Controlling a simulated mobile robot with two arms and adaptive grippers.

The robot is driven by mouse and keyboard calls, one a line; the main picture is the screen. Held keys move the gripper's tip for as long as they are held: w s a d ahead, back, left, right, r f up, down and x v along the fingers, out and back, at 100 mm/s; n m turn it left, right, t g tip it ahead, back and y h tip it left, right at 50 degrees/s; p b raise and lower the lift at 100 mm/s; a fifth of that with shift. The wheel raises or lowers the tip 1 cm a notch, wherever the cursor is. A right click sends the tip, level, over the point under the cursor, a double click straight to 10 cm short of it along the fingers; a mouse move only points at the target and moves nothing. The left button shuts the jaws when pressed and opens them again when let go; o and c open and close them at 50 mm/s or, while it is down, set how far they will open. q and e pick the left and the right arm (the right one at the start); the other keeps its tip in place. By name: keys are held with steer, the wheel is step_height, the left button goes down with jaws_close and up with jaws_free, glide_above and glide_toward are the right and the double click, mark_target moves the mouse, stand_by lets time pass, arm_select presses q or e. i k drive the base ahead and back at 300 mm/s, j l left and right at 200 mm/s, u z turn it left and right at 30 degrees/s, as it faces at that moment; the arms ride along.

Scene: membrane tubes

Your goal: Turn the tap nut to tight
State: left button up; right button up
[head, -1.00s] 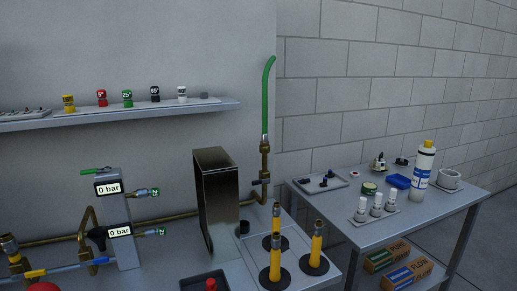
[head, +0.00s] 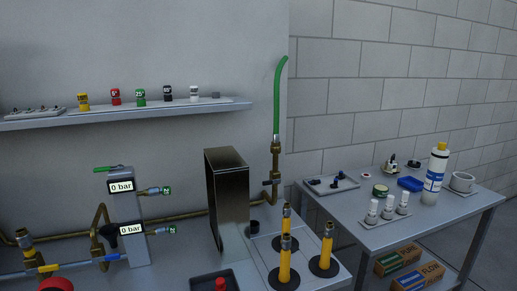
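A brass tap (head: 275,163) stands at the wall end of the brass pipe, right of a dark metal box. A green hose (head: 279,95) rises from its top and bends over at the upper end. A pale collar (head: 276,138) joins hose and tap. I cannot tell for certain which part is the tap nut, or how tight it is. Neither of my grippers is in view.
The dark box (head: 227,195) stands left of the tap. Several yellow tools (head: 326,247) stand upright on black bases in front. A shelf (head: 130,112) holds coloured caps. A side table (head: 400,225) holds bottles and small parts. Gauges (head: 121,186) read 0 bar.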

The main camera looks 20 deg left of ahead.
mark_target(276, 150)
steer(key=i+l+u, duration=0.1)
steer(key=u, duration=0.35)
steer(key=i+l+u, duration=0.25)
steer(key=u, duration=0.25)
steer(key=i, duration=0.05)
